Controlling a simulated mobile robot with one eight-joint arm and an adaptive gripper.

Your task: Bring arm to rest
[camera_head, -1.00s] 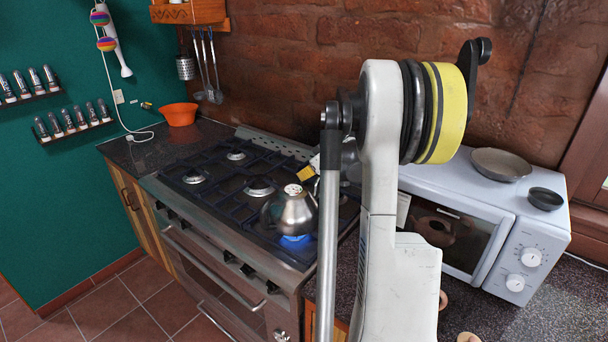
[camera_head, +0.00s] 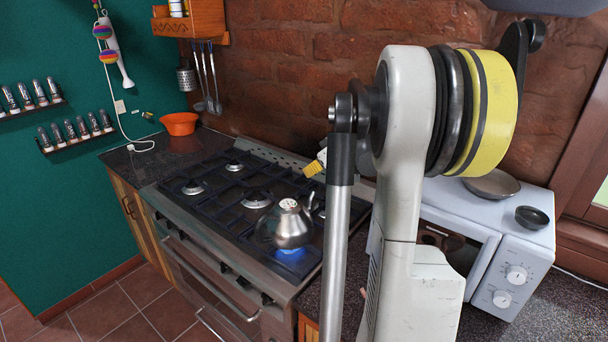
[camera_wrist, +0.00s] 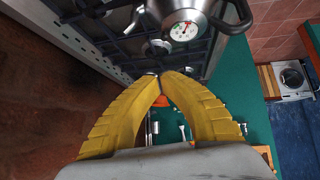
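My gripper (camera_wrist: 162,76) shows in the wrist view as two yellow ribbed fingers whose tips meet. Nothing is seen held between them. In the head view its yellow end (camera_head: 315,166) shows beyond my arm, above the back right of the stove (camera_head: 240,205). My white arm stands large in the foreground and hides part of the gripper. A steel kettle (camera_head: 290,228) stands on the stove over a blue flame, in front of the gripper. The kettle also shows near the top of the wrist view (camera_wrist: 183,22), apart from the fingers.
A white microwave (camera_head: 512,262) stands to the right behind my arm, with a pan (camera_head: 492,185) and a small dark bowl (camera_head: 533,217) on top. An orange bowl (camera_head: 179,124) sits at the back left. Utensils (camera_head: 207,80) hang on the brick wall. The left floor is clear.

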